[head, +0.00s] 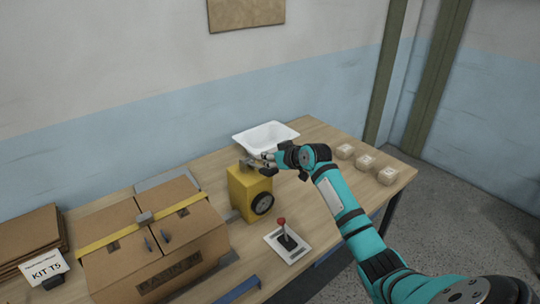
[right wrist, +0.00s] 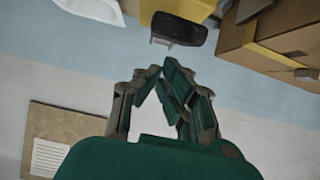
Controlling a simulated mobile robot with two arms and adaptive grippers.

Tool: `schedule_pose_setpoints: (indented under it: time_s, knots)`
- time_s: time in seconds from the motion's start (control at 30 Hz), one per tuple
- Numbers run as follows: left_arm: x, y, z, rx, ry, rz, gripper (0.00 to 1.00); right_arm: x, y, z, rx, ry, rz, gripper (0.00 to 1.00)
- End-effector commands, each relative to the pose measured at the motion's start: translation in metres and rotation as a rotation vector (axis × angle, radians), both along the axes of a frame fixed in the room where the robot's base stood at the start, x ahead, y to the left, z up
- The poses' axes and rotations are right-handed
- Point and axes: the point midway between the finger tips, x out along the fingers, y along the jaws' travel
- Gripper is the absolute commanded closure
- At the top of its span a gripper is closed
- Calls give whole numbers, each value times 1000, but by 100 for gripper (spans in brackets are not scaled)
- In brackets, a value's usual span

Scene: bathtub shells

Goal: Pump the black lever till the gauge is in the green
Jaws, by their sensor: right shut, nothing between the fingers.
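A yellow pump body (head: 240,190) stands on the table, with a dark round gauge (head: 262,203) on its front. The gauge's needle and any green zone are too small to read. The black lever (right wrist: 179,28) shows in the right wrist view as a dark pad on a grey bracket against the yellow body (right wrist: 188,7). My right gripper (head: 267,157) is at the top of the pump in the head view. In the right wrist view its fingertips (right wrist: 160,72) are together and empty, apart from the lever in the picture. My left gripper is not in view.
A red-knobbed joystick (head: 283,225) stands on a white plate in front of the pump. A white basin (head: 265,137) is behind it. A cardboard box (head: 155,250) is at left. Several small wrapped blocks (head: 364,161) lie at right. Bare tabletop (head: 335,135) is beyond my arm.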

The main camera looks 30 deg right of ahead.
Motion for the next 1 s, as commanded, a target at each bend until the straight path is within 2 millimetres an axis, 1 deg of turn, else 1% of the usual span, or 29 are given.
schedule_pose_setpoints:
  time_s: [0.03,0.2,0.53,0.67,0.8,0.9,1.0]
  knots:
    - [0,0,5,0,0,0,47,-2,0,-3,2,3,0,100]
    - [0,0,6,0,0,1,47,-3,0,-10,2,0,-1,100]
    - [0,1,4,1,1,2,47,-3,0,-11,1,-3,0,100]
    - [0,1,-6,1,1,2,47,-4,-1,-16,1,-23,-1,100]
    - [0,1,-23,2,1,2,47,-4,-1,-22,6,-75,0,100]
    - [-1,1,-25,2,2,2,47,-4,-1,-19,6,-96,0,100]
    - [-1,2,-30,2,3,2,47,-5,-1,-21,9,-115,-1,100]
